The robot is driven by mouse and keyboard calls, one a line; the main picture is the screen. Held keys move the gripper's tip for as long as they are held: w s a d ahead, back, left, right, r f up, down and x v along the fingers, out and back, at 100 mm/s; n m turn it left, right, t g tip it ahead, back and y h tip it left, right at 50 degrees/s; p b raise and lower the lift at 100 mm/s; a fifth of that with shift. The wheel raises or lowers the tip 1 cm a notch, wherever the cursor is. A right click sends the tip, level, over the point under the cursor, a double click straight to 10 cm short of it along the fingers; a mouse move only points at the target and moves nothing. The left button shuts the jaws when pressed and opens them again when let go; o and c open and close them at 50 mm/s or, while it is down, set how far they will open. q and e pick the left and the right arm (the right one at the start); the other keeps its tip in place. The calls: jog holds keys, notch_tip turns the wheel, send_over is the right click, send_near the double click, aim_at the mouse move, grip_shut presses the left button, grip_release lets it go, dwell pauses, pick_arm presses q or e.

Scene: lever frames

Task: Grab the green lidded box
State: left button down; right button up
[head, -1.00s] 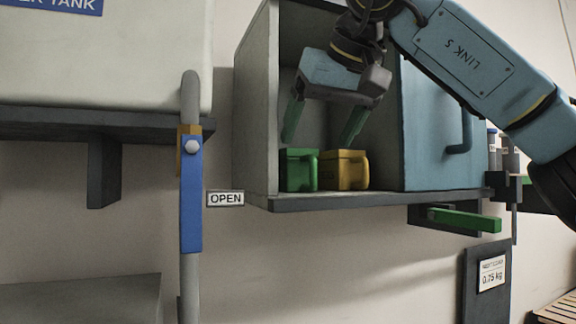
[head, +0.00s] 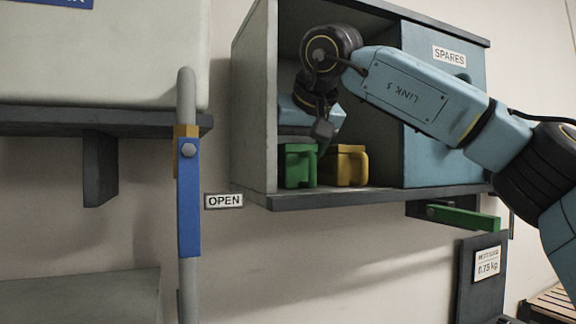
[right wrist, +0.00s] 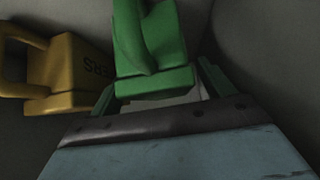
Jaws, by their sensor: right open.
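The green lidded box (head: 299,168) stands on the cabinet floor, to the left of a yellow box (head: 343,168). The yellow box (right wrist: 68,70) is beside the left finger. My left gripper is not in view.
The cabinet's left wall (head: 254,110) is close to the green box. A blue door marked SPARES (head: 445,135) covers the right half. A blue-handled lever (head: 189,205) stands left of the cabinet, by an OPEN label (head: 224,200). A green bar (head: 465,217) sticks out below.

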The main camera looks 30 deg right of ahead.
jog(key=c, duration=1.2)
jog(key=shift+r, duration=0.15)
